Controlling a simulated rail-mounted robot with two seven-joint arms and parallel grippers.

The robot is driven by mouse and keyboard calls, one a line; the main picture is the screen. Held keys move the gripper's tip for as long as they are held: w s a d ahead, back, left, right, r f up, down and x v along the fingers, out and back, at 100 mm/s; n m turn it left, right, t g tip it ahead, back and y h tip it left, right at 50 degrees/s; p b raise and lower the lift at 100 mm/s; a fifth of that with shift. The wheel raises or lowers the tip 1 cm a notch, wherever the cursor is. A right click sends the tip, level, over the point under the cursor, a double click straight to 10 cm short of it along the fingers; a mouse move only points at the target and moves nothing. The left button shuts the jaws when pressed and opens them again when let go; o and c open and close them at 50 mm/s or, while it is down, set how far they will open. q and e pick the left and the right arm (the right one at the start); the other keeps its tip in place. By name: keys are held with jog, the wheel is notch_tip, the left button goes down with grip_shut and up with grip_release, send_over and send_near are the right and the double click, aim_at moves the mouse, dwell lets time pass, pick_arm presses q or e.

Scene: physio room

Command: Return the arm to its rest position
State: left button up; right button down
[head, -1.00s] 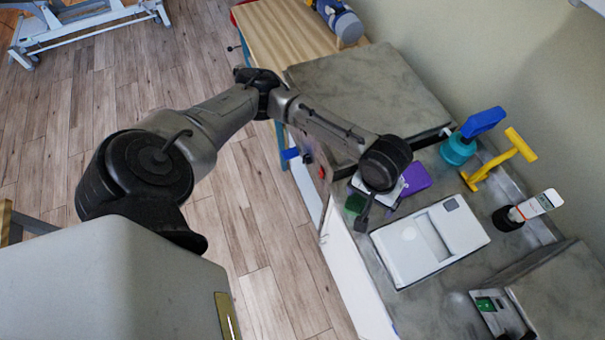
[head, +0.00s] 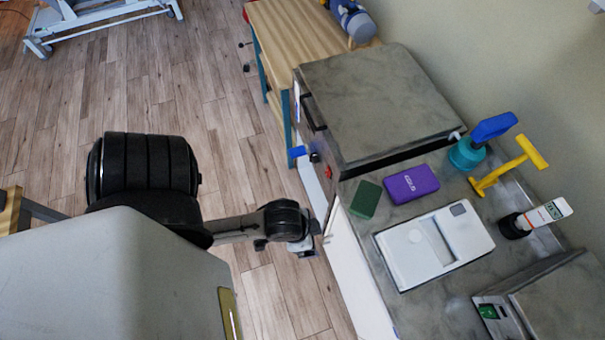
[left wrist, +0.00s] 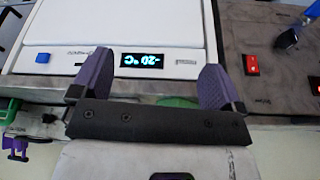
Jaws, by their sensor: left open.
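My left arm is folded back near my body in the head view. Its gripper (head: 308,246) hangs over the floor side of the counter, just off the front edge. In the left wrist view the two purple fingers of my left gripper (left wrist: 155,80) are spread apart with nothing between them. They point toward a white device (left wrist: 125,25) with a lit display (left wrist: 146,61) reading -20 °C. My right gripper is not in view.
On the counter (head: 415,315) are a green block (head: 366,199), a purple box (head: 411,184), a white tray-like device (head: 400,262), a teal bottle with blue top (head: 466,154), a yellow stand (head: 515,163) and a handheld meter (head: 540,215). Floor (head: 250,170) left of the counter is clear.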

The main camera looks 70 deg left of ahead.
pick_arm(q)
jog(key=shift+s+a+f, duration=0.15)
jog(key=shift+s+a, duration=0.3)
jog(key=shift+s, duration=0.1)
notch_tip(320, 180, up, 30)
jog(key=p, duration=3)
